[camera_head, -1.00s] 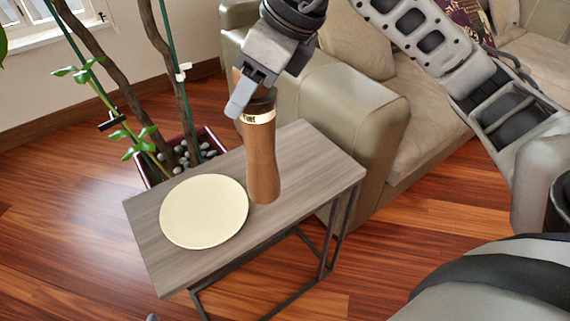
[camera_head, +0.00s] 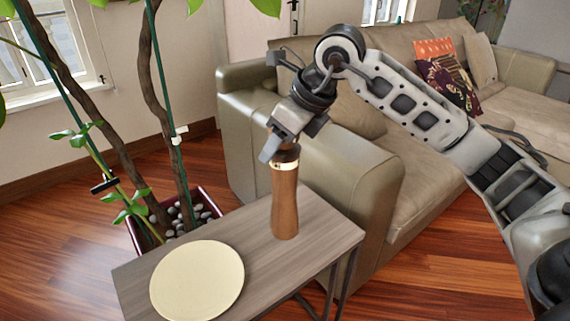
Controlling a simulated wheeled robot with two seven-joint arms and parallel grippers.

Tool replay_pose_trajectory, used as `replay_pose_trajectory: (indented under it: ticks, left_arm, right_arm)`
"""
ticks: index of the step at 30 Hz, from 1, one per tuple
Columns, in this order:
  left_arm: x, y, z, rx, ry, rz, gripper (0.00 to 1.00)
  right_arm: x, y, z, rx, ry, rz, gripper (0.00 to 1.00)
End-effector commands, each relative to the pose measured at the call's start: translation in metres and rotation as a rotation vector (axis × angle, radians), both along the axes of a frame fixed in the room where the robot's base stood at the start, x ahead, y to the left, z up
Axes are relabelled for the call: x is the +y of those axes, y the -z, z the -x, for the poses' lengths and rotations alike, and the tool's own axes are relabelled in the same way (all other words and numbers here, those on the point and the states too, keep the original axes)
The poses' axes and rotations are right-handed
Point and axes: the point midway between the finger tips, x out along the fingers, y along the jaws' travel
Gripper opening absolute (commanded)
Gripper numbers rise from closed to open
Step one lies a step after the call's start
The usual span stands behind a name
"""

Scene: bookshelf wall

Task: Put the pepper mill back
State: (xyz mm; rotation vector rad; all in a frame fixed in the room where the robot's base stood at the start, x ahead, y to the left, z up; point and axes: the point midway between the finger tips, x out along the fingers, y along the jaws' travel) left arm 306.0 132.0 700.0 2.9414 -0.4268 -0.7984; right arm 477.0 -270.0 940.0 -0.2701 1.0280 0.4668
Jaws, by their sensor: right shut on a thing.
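The pepper mill (camera_head: 285,203) is a tall brown wooden cylinder with a dark top and a pale band. It is upright at the back part of the small grey side table (camera_head: 322,222), behind and to the right of the plate. My right gripper (camera_head: 284,150) is shut on its dark top from above. I cannot tell whether the mill's base touches the tabletop. My left gripper is not in view.
A round cream plate (camera_head: 198,282) covers the table's front left. A beige sofa (camera_head: 350,165) stands close behind the table. A potted plant with stones in its planter (camera_head: 180,215) is at the left. Wooden floor (camera_head: 430,265) is clear at the right.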

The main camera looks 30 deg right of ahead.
Motion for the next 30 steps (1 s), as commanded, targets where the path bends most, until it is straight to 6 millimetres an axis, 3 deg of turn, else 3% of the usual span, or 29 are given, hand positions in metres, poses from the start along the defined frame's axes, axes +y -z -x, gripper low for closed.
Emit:
replay_pose_trajectory:
  ticks: [3,12,19,30]
  left_arm:
    - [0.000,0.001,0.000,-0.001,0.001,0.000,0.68]
    - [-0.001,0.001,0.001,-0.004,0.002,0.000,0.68]
    - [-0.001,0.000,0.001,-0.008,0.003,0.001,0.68]
    - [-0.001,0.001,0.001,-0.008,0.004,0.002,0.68]
  right_arm:
    - [-0.011,0.015,-0.008,-0.002,0.003,-0.003,0.00]
    - [-0.024,0.034,-0.017,-0.003,0.002,-0.002,0.00]
    - [-0.024,0.060,-0.017,-0.004,-0.001,-0.002,0.00]
    - [-0.023,0.064,-0.017,-0.006,0.000,-0.002,0.00]
